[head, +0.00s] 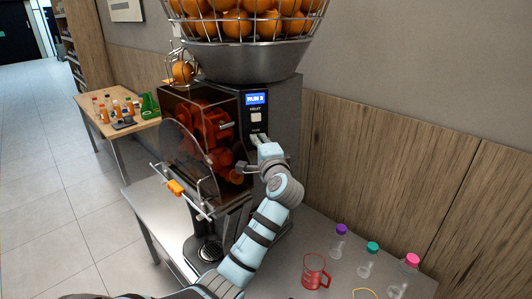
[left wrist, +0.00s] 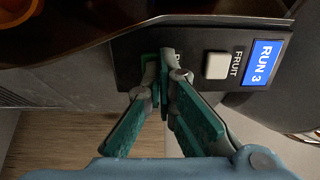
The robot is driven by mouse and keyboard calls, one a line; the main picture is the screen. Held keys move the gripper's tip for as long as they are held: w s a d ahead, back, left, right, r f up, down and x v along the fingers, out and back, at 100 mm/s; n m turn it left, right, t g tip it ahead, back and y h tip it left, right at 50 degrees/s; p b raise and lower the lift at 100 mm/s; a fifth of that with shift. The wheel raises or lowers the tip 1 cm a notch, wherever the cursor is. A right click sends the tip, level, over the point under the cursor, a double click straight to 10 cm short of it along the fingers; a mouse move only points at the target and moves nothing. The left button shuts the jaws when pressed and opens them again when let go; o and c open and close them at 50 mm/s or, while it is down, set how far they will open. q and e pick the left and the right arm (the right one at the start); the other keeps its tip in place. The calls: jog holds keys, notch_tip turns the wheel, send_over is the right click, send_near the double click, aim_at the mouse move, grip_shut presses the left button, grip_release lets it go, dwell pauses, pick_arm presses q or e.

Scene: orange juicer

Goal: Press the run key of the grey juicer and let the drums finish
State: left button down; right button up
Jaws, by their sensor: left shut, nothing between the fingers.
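The grey juicer (head: 275,115) stands on a table, with orange-red drums (head: 212,130) behind a clear front cover. Its blue display (head: 256,98) reads RUN 3, and this is clear in the left wrist view (left wrist: 263,62). A pale FRUIT key (left wrist: 216,65) sits beside the display. My left gripper (head: 257,138) is shut and empty, its fingertips (left wrist: 158,62) at the panel. They cover most of a green key (left wrist: 147,60) and its label. I cannot tell whether the key is pressed in. My right gripper is not in view.
A wire basket of oranges (head: 245,22) tops the juicer. A red jug (head: 315,272) and bottles with purple, teal and pink caps (head: 411,260) stand to its right. A side table with small bottles (head: 115,108) is at the left. The tiled floor is clear.

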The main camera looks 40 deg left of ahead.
pick_arm(q)
jog(key=v, duration=1.3)
jog(key=shift+r, duration=0.2)
